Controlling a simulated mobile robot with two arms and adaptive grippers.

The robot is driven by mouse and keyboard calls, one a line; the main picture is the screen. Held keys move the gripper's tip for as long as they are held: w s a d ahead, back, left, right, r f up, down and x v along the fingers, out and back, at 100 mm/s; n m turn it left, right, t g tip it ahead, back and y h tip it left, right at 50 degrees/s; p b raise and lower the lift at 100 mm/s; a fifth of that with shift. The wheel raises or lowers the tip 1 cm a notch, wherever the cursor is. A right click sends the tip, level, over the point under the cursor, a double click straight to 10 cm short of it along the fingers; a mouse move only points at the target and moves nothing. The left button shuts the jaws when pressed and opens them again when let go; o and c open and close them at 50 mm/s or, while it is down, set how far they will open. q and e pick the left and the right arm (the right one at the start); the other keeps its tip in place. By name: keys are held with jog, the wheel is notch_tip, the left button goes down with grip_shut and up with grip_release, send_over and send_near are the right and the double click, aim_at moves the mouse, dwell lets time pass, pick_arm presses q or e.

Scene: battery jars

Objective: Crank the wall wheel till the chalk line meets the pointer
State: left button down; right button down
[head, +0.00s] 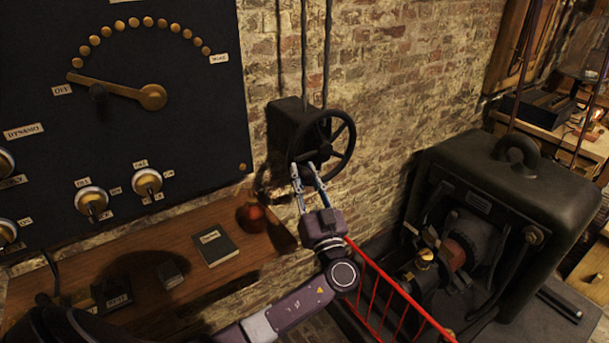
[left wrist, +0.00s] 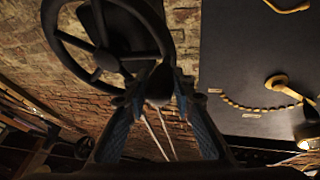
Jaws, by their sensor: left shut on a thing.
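The wall wheel (head: 324,146) is a dark spoked handwheel on a black box (head: 284,125) fixed to the brick wall. It also shows large in the left wrist view (left wrist: 107,60). My left gripper (head: 308,176) reaches up to the wheel's lower rim. In the left wrist view its two blue-grey fingers (left wrist: 158,92) close on a dark crank handle (left wrist: 158,82) at the rim. The fingers partly hide this handle. I cannot make out a chalk line or its pointer by the wheel in either view. My right gripper is not in view.
A black panel (head: 190,130) with a brass dial arm (head: 125,90) near OFF stands left of the wheel. Below it, a wooden shelf (head: 190,285) holds a green book (head: 215,245) and a red round object (head: 252,217). A red rail (head: 385,290) and a big dark machine (head: 500,190) stand right.

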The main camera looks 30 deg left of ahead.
aim_at(303, 138)
pick_arm(q)
jog(key=shift+r+m+t+h+p, duration=0.3)
jog(key=shift+r+m+h+p, duration=0.25)
jog(key=shift+r+m, duration=0.5)
jog(key=r+m+h+p, duration=0.1)
jog(key=m, duration=0.1)
jog(key=r+m+h+p, duration=0.1)
jog(key=r+m, duration=0.1)
jog(key=shift+w+d+r+p, duration=0.1)
jog(key=shift+w+d+p, duration=0.05)
jog(key=shift+w+p, duration=0.2)
jog(key=shift+w+d+r+m+h+p, duration=0.2)
jog(key=shift+w+r+m+h+p, duration=0.3)
jog(key=shift+m+p, duration=0.45)
jog(key=shift+w+d+r+m+h+p, duration=0.15)
jog(key=shift+w+r+m+h+p, duration=0.1)
jog(key=shift+r+m+p, duration=0.55)
jog(key=shift+f, duration=0.15)
